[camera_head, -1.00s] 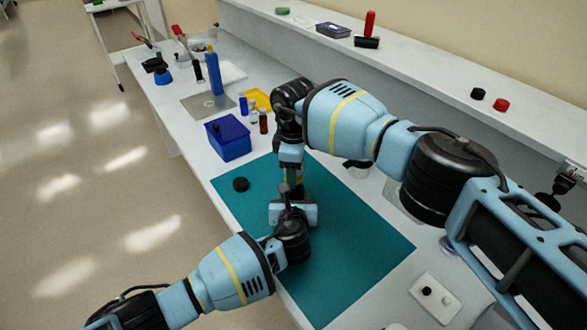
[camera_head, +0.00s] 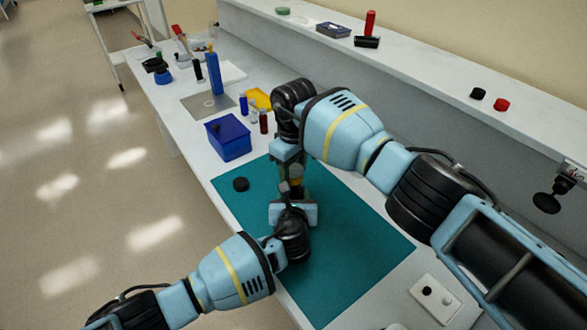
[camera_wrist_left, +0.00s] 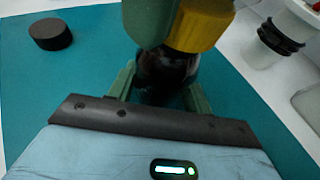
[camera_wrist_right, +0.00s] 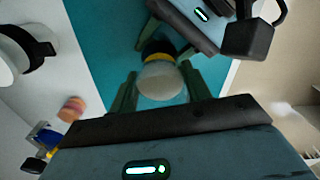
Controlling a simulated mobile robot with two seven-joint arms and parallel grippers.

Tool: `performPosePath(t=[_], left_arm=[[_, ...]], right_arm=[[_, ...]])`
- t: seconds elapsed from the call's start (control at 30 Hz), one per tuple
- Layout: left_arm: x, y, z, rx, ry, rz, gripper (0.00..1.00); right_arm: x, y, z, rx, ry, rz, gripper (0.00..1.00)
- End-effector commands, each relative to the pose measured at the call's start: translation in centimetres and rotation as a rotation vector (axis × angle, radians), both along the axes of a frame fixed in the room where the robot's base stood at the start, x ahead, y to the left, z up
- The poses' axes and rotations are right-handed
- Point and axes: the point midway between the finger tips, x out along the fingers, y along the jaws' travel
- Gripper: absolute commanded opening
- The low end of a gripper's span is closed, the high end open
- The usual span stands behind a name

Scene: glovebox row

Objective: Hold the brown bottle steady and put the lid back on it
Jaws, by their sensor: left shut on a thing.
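The brown bottle (camera_wrist_left: 168,72), dark and glossy, stands over the teal mat between the fingers of my left gripper (camera_wrist_left: 158,92), which is shut on it. The yellow lid (camera_wrist_left: 200,25) is right above the bottle in the left wrist view. In the right wrist view the lid's pale round top (camera_wrist_right: 161,82) lies between the green fingers of my right gripper (camera_wrist_right: 160,75). A right finger overlaps the lid in the left wrist view. I cannot tell whether these fingers grip the lid or stand just clear of it, nor whether the lid is seated.
A black disc (camera_head: 241,184) lies on the teal mat (camera_head: 350,250). A blue bin (camera_head: 229,138), small vials (camera_head: 263,122) and a yellow tray (camera_head: 258,99) stand beyond it. A white plate (camera_head: 436,298) is at the right. The mat's front right is clear.

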Motion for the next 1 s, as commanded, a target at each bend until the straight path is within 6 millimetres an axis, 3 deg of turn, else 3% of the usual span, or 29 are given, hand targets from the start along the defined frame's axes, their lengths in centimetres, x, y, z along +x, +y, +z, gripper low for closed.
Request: performPosePath(t=[0.03,0.17,0.47,0.8,1.0], left_arm=[[0.0,0.0,-0.1,0.002,0.002,-0.001,0.0],[0.0,0.0,-0.1,0.001,0.002,0.0,0.0],[0.0,0.0,-0.1,0.001,0.002,0.0,0.0],[0.0,0.0,-0.1,0.001,0.001,0.001,0.0],[0.0,0.0,-0.1,0.001,0.001,0.001,0.0]], right_arm=[[0.0,0.2,0.2,0.004,0.0,0.004,0.53],[0.0,0.1,0.1,0.002,-0.001,0.003,0.7],[0.0,0.0,0.2,0.001,0.0,0.002,0.7],[0.0,0.0,3.9,0.002,0.001,0.002,0.7],[0.0,0.0,4.5,0.0,0.0,0.002,0.7]])
